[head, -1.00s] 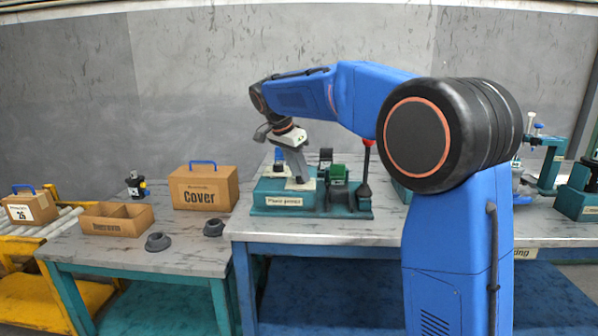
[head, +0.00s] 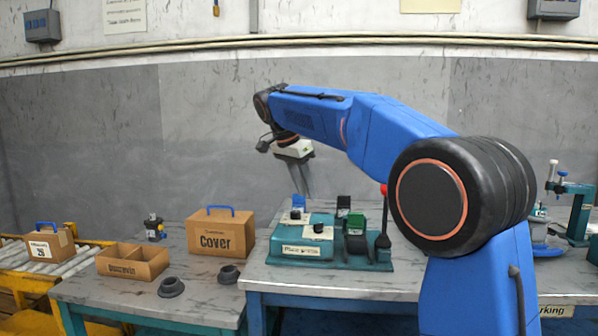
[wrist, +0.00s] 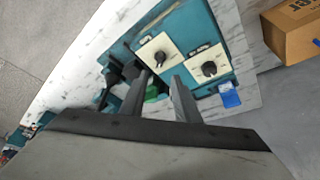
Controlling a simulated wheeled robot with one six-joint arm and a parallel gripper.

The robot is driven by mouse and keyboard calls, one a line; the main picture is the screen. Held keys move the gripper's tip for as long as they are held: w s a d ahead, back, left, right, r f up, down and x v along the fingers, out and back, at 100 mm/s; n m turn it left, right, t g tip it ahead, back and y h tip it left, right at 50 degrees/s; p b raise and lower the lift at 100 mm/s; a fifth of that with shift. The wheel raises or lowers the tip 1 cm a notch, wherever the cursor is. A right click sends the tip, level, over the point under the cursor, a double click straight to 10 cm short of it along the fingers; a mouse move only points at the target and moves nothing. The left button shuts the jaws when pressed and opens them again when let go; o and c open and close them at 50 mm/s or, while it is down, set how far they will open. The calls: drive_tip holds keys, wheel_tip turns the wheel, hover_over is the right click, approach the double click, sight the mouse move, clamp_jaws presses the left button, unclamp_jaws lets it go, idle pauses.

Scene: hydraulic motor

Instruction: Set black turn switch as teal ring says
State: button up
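Two black turn switches stand on pale square plates on the teal press station (head: 380,266). In the head view the nearer switch (head: 318,227) is right of the farther one (head: 295,213). The wrist view shows both, one near the fingertips (wrist: 160,57) and one further right (wrist: 209,69). Plate markings are too small to read. My gripper (head: 306,193) hangs above the station, pointing down, touching nothing I can see. In the wrist view its fingers (wrist: 163,76) are apart with nothing between them. I cannot make out a teal ring.
A red-knobbed lever (head: 384,220) and a green part (head: 355,223) stand right of the switches. The Cover box (head: 222,236), an open divided box (head: 133,262) and dark round parts (head: 171,287) are left.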

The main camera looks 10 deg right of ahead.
drive_tip(key=v, duration=0.6)
